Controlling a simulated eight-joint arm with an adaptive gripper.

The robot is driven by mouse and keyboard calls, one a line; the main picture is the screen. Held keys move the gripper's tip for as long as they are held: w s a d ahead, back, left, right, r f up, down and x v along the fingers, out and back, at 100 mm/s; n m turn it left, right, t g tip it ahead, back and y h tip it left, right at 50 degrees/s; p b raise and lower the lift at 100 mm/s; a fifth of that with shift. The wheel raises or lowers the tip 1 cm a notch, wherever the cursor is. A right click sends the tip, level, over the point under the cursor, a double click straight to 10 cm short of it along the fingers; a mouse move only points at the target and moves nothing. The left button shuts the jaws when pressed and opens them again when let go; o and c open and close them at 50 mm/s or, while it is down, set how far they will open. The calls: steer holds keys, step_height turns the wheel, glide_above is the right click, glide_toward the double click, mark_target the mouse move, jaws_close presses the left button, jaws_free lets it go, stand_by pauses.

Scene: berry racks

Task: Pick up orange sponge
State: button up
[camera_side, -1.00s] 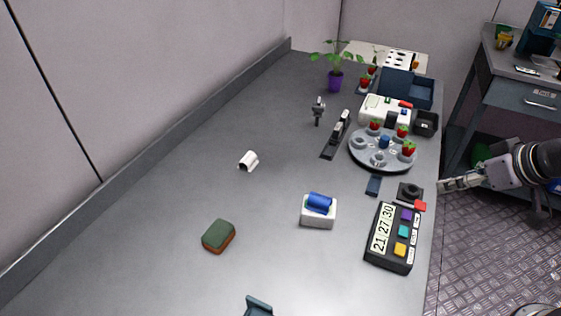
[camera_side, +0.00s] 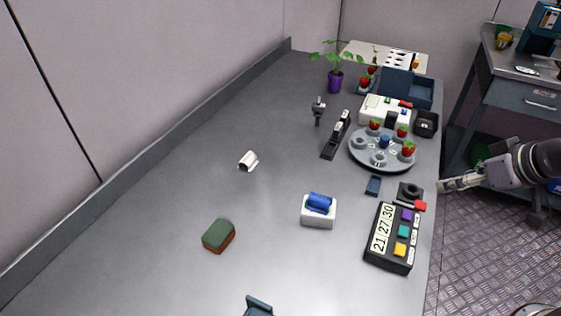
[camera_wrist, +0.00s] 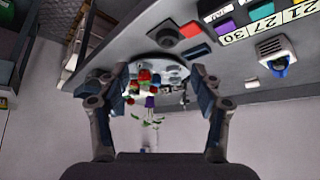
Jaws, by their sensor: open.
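The sponge (camera_side: 218,236) lies flat on the left front part of the grey table in the side view. It has a dark green top and an orange-brown lower layer. I do not make it out in the wrist view. My gripper (camera_side: 442,187) is at the table's right edge in the side view, far to the right of the sponge and beside the timer. In the wrist view my gripper (camera_wrist: 160,78) has its two fingers spread apart with nothing between their tips.
A timer box (camera_side: 392,238) with coloured buttons and a white holder with a blue roll (camera_side: 319,212) stand between my gripper and the sponge. A round grey rack (camera_side: 382,160) with strawberries is farther back. A small white piece (camera_side: 248,161) lies mid-table. Bare table surrounds the sponge.

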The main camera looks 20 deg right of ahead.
steer(key=shift+o, duration=0.9)
steer(key=w+a+r+n+g+y, duration=0.1)
steer(key=w+a+r+n+g, duration=0.1)
steer(key=w+a+r, duration=0.65)
steer(key=n+g+h, duration=0.1)
steer(key=n+g, duration=0.4)
steer(key=n, duration=0.1)
glide_above(215, 231)
step_height(215, 231, down, 7)
steer(key=shift+f, duration=5.15)
steer(key=shift+c, duration=0.3)
